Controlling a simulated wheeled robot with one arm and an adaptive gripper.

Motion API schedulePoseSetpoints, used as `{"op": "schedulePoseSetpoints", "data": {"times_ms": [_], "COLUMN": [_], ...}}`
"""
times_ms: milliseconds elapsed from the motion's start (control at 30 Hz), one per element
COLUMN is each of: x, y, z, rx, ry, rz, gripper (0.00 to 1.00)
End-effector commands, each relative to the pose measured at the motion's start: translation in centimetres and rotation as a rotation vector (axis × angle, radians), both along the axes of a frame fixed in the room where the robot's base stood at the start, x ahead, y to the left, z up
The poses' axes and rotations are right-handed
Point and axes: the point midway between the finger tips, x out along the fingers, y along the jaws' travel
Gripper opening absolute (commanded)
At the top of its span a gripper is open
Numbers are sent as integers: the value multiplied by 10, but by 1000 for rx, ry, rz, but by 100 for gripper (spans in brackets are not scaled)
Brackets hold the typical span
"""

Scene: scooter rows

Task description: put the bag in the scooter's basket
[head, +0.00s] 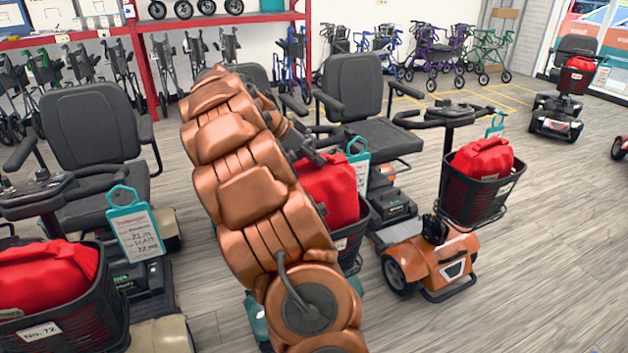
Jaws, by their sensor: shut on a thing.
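My copper arm reaches up through the middle of the head view and hides much of what is behind it. My dark gripper (316,156), partly hidden by the arm, is shut on a red bag (332,188) at the bag's top. The bag is at the black basket (353,241) of the middle scooter, its lower part at the rim. The arm covers its left side, so I cannot tell whether it rests on the basket's bottom. A teal price tag (358,165) hangs just right of the bag.
An orange scooter (430,262) at right has a red bag (482,160) in its basket. A scooter at left holds another red bag (45,275) in its basket (75,325). Walkers and a red shelf (220,20) stand behind. Wooden floor at right front is clear.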

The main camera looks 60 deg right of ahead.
Motion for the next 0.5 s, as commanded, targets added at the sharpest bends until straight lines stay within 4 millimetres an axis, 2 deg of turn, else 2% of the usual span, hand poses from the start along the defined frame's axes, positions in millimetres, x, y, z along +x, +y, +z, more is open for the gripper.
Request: {"op": "schedulePoseSetpoints", "data": {"times_ms": [133, 367, 500], "x": [0, 1, 1], "y": [0, 0, 0], "z": [-20, -32, -47], "rx": [0, -1, 0], "ry": [1, 0, 1], "rz": [1, 2, 2], "gripper": [0, 0, 0]}}
